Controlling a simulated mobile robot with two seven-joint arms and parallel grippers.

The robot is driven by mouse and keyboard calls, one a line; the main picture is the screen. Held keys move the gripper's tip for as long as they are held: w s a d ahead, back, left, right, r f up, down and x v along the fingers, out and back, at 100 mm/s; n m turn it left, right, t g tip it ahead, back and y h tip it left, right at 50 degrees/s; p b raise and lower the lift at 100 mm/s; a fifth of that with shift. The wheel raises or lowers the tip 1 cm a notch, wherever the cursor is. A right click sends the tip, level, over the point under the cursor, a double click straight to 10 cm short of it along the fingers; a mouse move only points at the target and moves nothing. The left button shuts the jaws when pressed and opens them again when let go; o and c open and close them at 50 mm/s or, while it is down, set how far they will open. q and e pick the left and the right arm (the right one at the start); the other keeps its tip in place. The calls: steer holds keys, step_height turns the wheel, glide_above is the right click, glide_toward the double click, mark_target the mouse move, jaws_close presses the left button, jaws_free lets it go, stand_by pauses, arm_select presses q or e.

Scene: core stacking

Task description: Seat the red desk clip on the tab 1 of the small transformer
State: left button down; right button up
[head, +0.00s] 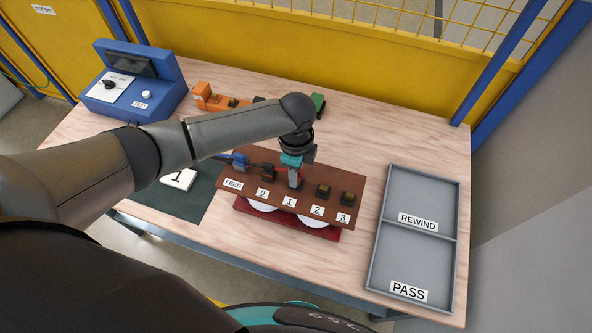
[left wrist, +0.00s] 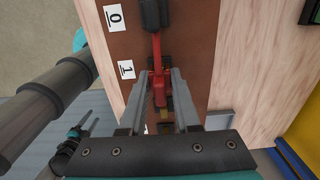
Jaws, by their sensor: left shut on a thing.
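The small transformer is a brown board (head: 225,192) with a row of dark tabs behind labels FEED, 0, 1, 2 and 3. My left gripper (head: 296,180) points down over tab 1 and is shut on the red desk clip (head: 294,177). In the left wrist view the red clip (left wrist: 158,88) lies between the fingers (left wrist: 160,74), beside label 1 (left wrist: 126,69). The fingers and clip hide tab 1, so I cannot tell whether the clip is fully seated.
A blue clip (head: 240,162) is at FEED. Tabs 2 (head: 322,191) and 3 (head: 348,198) are bare. A grey two-part tray (head: 381,240) stands right; a blue tester (head: 165,88) stands back left.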

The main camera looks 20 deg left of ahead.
arm_select(q)
steer(key=shift+f+b, duration=0.35)
steer(key=shift+f, duration=0.35)
steer(key=c, duration=0.5)
jaws_free()
steer(key=shift+c, duration=0.2)
step_height(320, 180, up, 15)
steer(key=shift+r+p, duration=0.15)
steer(key=shift+p, duration=0.15)
steer(key=shift+s, duration=0.1)
